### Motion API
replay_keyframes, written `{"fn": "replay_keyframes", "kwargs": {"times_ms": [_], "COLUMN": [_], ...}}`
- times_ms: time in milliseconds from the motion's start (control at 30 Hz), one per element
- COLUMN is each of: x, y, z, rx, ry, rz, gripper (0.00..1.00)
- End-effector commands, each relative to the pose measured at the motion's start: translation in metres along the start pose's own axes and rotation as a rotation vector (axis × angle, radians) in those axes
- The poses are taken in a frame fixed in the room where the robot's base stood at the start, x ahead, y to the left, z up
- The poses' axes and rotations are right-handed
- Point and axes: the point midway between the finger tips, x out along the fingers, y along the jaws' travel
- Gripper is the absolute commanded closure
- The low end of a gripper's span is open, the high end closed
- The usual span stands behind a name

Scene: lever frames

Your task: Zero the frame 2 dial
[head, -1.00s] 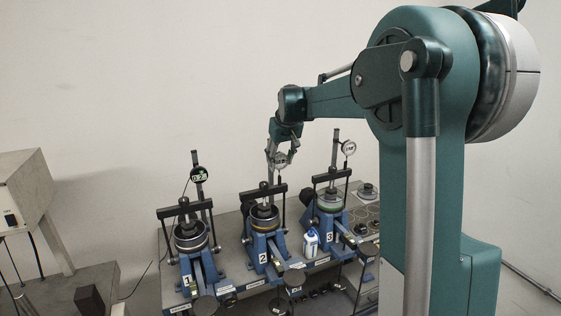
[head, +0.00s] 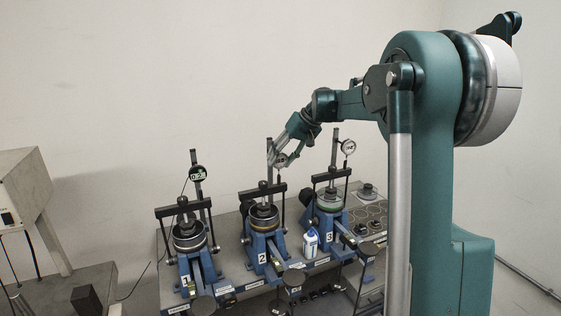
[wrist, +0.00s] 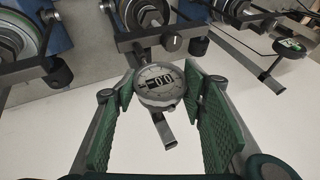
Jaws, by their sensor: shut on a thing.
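The frame 2 dial (wrist: 160,86) is a round white-faced gauge with dark digits that look like zeros. It sits between the green-padded fingers of my gripper (wrist: 158,92), which is shut on its rim. In the head view my gripper (head: 284,158) is at the top of frame 2 (head: 262,240), beside its upright post, and the dial is mostly hidden by the fingers. Frame 2 is blue with a dark crossbar and a "2" label. In the wrist view its crossbar and knob (wrist: 172,43) are just beyond the dial.
Frame 1 (head: 190,265) stands left with a black dial (head: 197,173). Frame 3 (head: 331,225) stands right with a white dial (head: 348,147). A white-and-blue bottle (head: 310,243) stands between frames 2 and 3. Round pieces lie at the bench's right end. The wall behind is bare.

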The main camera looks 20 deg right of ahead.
Motion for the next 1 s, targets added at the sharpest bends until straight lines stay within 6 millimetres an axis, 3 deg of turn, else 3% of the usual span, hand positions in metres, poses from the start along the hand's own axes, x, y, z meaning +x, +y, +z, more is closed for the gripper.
{"fn": "replay_keyframes", "kwargs": {"times_ms": [233,267,367,767,1000], "x": [0.000,0.000,0.000,-0.002,-0.017], "y": [0.000,0.000,0.000,0.000,0.000], "z": [0.000,0.000,0.000,0.000,0.000], "rx": [-0.001,-0.001,-0.001,0.000,0.000], "ry": [-0.001,-0.001,-0.001,0.000,0.000], "rz": [0.000,0.001,0.001,0.001,0.001], "gripper": [0.71,0.56,0.43,0.43,0.43]}}
